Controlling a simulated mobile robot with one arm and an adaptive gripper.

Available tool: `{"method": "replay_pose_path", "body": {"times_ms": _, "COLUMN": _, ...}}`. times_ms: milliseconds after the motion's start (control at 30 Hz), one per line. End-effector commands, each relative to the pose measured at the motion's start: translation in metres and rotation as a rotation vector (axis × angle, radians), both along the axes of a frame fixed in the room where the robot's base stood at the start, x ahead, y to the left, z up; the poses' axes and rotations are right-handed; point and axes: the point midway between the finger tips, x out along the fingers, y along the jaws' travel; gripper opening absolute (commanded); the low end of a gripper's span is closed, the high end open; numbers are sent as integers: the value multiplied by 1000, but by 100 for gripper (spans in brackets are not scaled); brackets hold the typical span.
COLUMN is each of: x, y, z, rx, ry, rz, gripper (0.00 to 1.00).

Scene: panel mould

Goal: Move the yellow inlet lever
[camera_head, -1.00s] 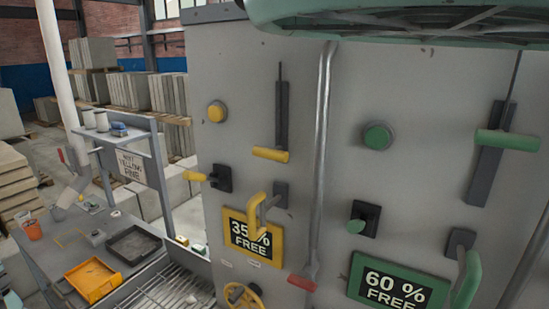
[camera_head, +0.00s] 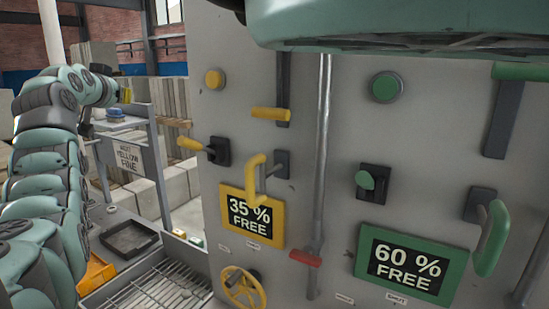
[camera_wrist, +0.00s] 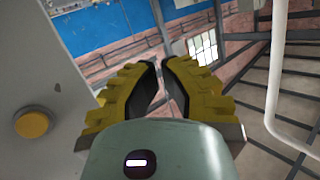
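Several yellow controls are on the grey panel (camera_head: 225,130) in the head view. A yellow-handled lever (camera_head: 190,144) sticks out left from a black mount at the panel's left edge. A bent yellow handle (camera_head: 256,175) stands in front of the 35 % sign, and a yellow slide handle (camera_head: 271,114) is above. I cannot tell which is the inlet lever; the small labels are unreadable. My gripper (camera_wrist: 159,66) shows in the wrist view with yellow ridged fingers, a narrow gap between them and nothing held. It is apart from the panel, whose yellow button (camera_wrist: 32,124) shows left.
A yellow wheel (camera_head: 243,288) is low on the panel. Green controls and a green 60 % sign (camera_head: 405,264) are at right. A vertical pipe with a red handle (camera_head: 305,258) divides them. A bench with a black tray (camera_head: 130,238) stands left, partly behind my arm.

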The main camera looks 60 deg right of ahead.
Motion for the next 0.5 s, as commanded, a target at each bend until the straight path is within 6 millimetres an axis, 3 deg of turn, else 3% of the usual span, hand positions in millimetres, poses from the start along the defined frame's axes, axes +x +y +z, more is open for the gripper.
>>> {"method": "replay_pose_path", "body": {"times_ms": 33, "x": -22, "y": -17, "z": 5, "rx": 45, "ry": 19, "rz": -74, "gripper": 0}}
{"method": "replay_pose_path", "body": {"times_ms": 200, "x": -97, "y": -44, "z": 16, "rx": 243, "ry": 101, "rz": -311, "gripper": 0}}
{"method": "replay_pose_path", "body": {"times_ms": 400, "x": -172, "y": -42, "z": 24, "rx": 437, "ry": 143, "rz": -522, "gripper": 0}}
{"method": "replay_pose_path", "body": {"times_ms": 500, "x": -191, "y": -38, "z": 25, "rx": 493, "ry": 154, "rz": -577, "gripper": 0}}
